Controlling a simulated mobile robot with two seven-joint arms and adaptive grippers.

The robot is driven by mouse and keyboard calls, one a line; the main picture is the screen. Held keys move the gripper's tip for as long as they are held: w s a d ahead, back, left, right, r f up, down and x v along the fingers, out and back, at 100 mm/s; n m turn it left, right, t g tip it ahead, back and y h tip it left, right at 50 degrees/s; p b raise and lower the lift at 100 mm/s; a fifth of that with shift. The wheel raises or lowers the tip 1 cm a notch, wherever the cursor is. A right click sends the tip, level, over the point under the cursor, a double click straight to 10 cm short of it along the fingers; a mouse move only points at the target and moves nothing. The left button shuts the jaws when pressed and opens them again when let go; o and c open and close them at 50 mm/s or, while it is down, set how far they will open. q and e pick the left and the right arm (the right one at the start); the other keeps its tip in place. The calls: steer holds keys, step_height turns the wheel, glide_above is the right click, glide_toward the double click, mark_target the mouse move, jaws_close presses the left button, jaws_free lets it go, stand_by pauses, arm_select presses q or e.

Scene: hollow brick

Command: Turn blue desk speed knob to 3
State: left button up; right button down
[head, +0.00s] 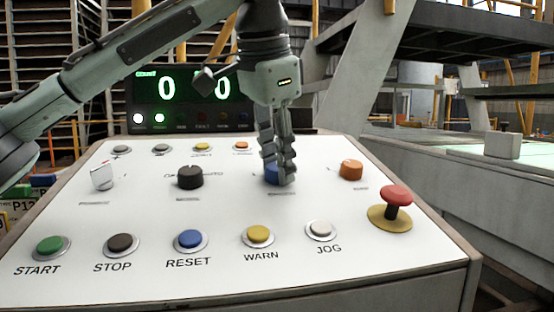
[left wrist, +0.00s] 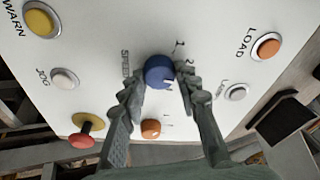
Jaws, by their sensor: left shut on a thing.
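The blue speed knob (head: 271,173) sits on the white desk panel in the head view, mostly hidden behind my left gripper (head: 281,181). In the left wrist view the blue knob (left wrist: 157,70) lies between the two fingers of my left gripper (left wrist: 161,80), which is shut on it from both sides. The word SPEED and the numerals 1 and 2 show around it. A small pale mark shows on the knob near its edge; I cannot tell clearly which number it points to. My right gripper is not in view.
An orange knob (head: 351,169) and a red mushroom button (head: 397,195) stand to the right of the blue knob. A black knob (head: 190,177) and a white switch (head: 102,176) are to the left. Buttons line the front and back rows. A display (head: 190,92) stands behind the panel (head: 330,282).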

arm_select(q)
steer(key=shift+m, duration=0.9)
steer(key=o, duration=1.2)
steer(key=shift+c, duration=0.2)
steer(key=v, duration=1.2)
steer(key=shift+a, duration=0.15)
